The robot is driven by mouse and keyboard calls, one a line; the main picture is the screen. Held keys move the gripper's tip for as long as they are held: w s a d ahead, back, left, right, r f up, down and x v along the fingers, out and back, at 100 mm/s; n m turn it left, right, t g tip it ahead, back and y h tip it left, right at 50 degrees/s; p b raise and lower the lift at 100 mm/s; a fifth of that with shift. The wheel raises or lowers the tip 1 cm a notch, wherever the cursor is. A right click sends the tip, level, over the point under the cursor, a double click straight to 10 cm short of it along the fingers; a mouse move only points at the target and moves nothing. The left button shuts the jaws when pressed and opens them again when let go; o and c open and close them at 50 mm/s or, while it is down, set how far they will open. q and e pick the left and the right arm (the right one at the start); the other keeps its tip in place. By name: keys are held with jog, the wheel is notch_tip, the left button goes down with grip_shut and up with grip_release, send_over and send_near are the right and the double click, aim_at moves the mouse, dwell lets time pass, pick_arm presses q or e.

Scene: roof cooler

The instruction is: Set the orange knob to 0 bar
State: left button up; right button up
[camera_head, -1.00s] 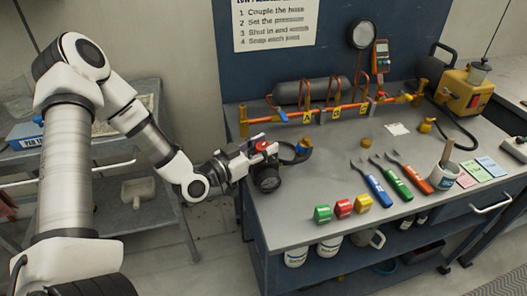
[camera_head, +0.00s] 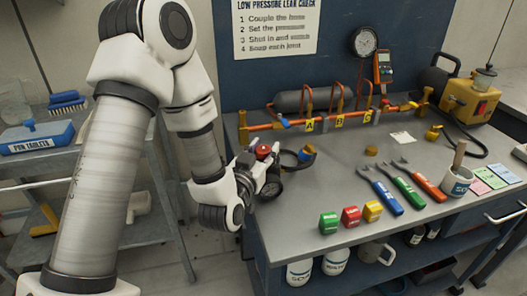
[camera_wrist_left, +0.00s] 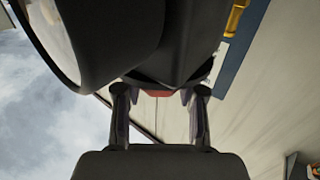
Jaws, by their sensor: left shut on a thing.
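The orange knob (camera_head: 263,150) looks red-orange and sits at the table's front left edge, on a dark fitting with a round black gauge (camera_head: 270,190). My left gripper (camera_head: 260,163) is at the knob, its fingers on either side. It is shut on the knob. In the left wrist view, a red-orange sliver of the knob (camera_wrist_left: 157,93) shows between the fingertips, below a large dark round body. The gauge reading and the knob's markings cannot be read. My right gripper is not in view.
Green, red and yellow blocks (camera_head: 350,215) and several coloured-handled tools (camera_head: 408,190) lie on the grey table. An orange pipe rig (camera_head: 310,124) runs along the back. A shelf trolley (camera_head: 75,150) stands left.

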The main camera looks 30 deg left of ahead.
aim_at(264, 149)
pick_arm(q)
jog(key=o, duration=1.1)
jog(key=shift+o, duration=0.2)
notch_tip(264, 149, up, 10)
jog(key=shift+r, duration=0.1)
